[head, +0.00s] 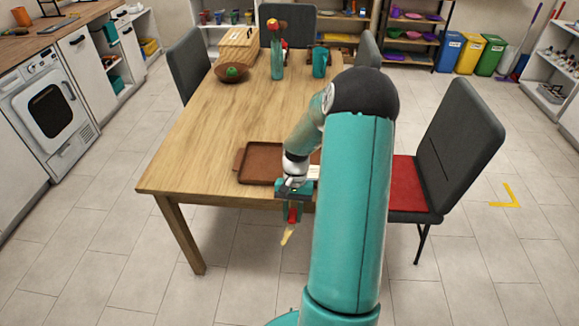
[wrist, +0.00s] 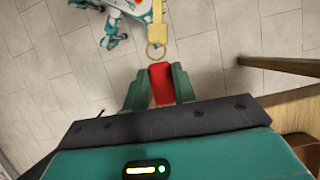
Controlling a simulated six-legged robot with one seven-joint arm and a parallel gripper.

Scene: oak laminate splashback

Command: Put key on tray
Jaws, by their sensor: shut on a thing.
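The key (head: 287,236) is yellow and hangs from a red tag. My gripper (head: 292,214) is shut on the red tag, out in front of the table's near edge and above the floor. In the wrist view the red tag (wrist: 161,84) sits between the two green fingers, and the key (wrist: 158,12) reaches beyond them on a ring. The brown tray (head: 261,159) lies on the table near its front edge, just behind my gripper. My arm hides the tray's right part.
The wooden table (head: 190,145) has clear room left of the tray. A bowl (head: 232,73), a bottle (head: 277,65), a teal cup (head: 320,62) and a wooden box (head: 238,45) stand at its far end. A chair with a red seat (head: 408,185) stands right.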

